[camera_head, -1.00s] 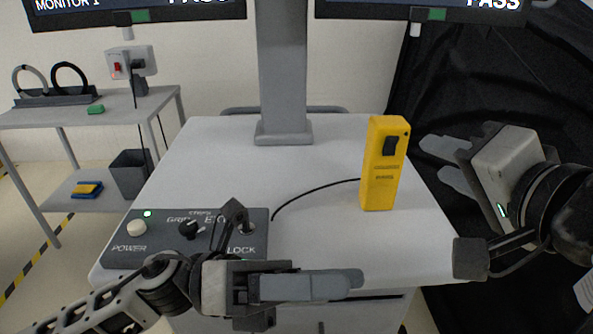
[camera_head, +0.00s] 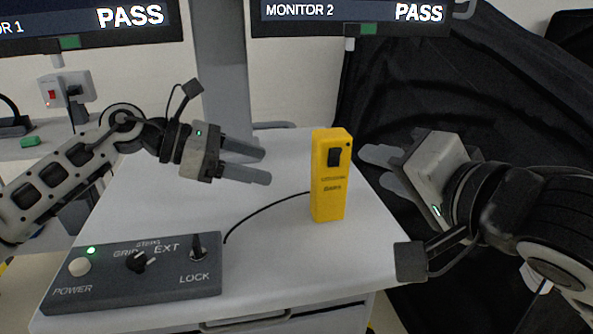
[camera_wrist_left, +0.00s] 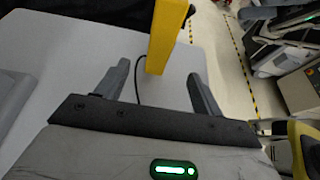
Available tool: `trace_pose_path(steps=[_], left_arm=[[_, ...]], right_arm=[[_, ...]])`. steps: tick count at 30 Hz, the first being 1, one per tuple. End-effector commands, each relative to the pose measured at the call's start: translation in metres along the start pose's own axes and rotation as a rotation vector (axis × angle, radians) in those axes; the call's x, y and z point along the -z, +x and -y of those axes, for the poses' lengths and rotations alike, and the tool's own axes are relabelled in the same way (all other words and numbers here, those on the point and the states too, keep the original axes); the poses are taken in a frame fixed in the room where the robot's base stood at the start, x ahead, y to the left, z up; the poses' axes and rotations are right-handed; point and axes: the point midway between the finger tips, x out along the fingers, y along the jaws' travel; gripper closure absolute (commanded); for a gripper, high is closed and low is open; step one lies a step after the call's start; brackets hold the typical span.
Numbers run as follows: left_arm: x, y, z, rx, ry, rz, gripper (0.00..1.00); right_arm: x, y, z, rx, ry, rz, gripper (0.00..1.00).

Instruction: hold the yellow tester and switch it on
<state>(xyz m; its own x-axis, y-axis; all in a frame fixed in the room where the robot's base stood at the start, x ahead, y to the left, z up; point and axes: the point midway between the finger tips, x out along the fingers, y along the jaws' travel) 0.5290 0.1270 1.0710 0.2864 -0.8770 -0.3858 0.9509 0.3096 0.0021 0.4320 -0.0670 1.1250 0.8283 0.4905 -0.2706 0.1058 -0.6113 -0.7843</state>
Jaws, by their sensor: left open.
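The yellow tester (camera_head: 329,195) stands upright on the white cart top (camera_head: 262,272), with a dark switch (camera_head: 334,157) high on its front face. A black cord runs from it toward the control box. My left gripper (camera_head: 268,166) is open and empty, to the left of the tester and apart from it. In the left wrist view, the tester (camera_wrist_left: 165,35) shows ahead between the two open fingers (camera_wrist_left: 160,80), its top cut off. My right gripper (camera_head: 372,168) is to the right of the tester, fingers apart and empty, pointing toward it.
A dark control box (camera_head: 130,285) with knobs and a lit green lamp sits at the cart's front left. A grey column (camera_head: 220,70) rises behind. Monitors (camera_head: 350,12) reading PASS hang above. A black cover (camera_head: 420,80) drapes at the right.

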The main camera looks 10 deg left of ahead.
Motion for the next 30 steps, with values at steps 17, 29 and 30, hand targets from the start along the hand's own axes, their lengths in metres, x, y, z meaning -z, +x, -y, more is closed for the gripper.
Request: trace_pose_path(steps=[17,29,30], left_arm=[[-0.002,0.112,0.001,0.003,-0.002,0.004,0.33],[-0.001,0.144,0.001,0.001,-0.001,0.004,0.33],[-0.001,0.144,0.001,0.001,-0.001,0.004,0.33]], right_arm=[[0.000,0.000,0.000,0.000,0.000,0.000,0.64],[0.000,0.000,0.000,0.000,0.000,0.000,0.64],[0.000,0.000,0.000,0.000,0.000,0.000,0.64]])
